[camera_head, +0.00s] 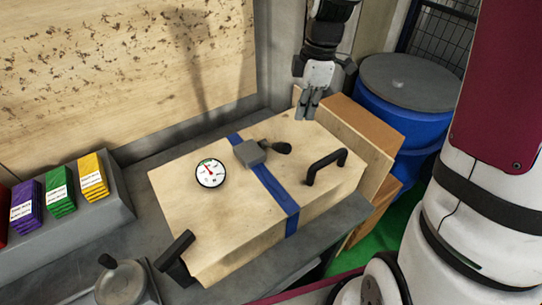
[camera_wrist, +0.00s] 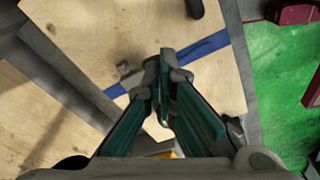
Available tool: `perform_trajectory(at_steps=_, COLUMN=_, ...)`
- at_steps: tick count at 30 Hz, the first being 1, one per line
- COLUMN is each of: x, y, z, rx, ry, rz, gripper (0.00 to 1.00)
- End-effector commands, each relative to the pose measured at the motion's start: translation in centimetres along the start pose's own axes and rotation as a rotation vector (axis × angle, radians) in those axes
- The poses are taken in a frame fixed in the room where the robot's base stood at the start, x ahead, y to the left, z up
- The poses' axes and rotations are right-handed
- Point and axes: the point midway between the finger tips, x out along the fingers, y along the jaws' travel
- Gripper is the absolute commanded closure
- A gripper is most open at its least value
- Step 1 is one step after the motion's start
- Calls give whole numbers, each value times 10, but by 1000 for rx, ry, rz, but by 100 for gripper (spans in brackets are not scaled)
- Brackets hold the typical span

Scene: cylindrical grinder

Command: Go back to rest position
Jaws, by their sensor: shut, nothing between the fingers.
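My gripper (camera_head: 308,112) is shut and empty. In the head view it points down above the back right part of a wooden box (camera_head: 215,225). In the wrist view the closed fingers (camera_wrist: 163,72) show over the blue strap and the wood. The box has a blue strap (camera_head: 266,178), a round dial gauge (camera_head: 210,173), a grey block with a dark lever (camera_head: 252,153) and a black handle (camera_head: 326,164). Whether the fingertips touch the box cannot be told.
Colored card stacks (camera_head: 93,176) sit on a grey ledge at the left. A blue barrel (camera_head: 405,90) with a grey lid stands at the right. A wooden panel (camera_head: 110,60) stands behind. Green floor (camera_wrist: 280,90) shows beside the box. A round metal part (camera_head: 122,283) sits front left.

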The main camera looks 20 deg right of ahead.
Motion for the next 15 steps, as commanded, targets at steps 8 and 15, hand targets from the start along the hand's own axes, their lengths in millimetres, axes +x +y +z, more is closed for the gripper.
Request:
perform_trajectory(at_steps=8, x=-1, y=0, z=0, rx=4, ry=-1, rz=2, gripper=100)
perform_trajectory(at_steps=15, x=-36, y=-19, z=-8, rx=178, ry=-25, rz=79, gripper=100)
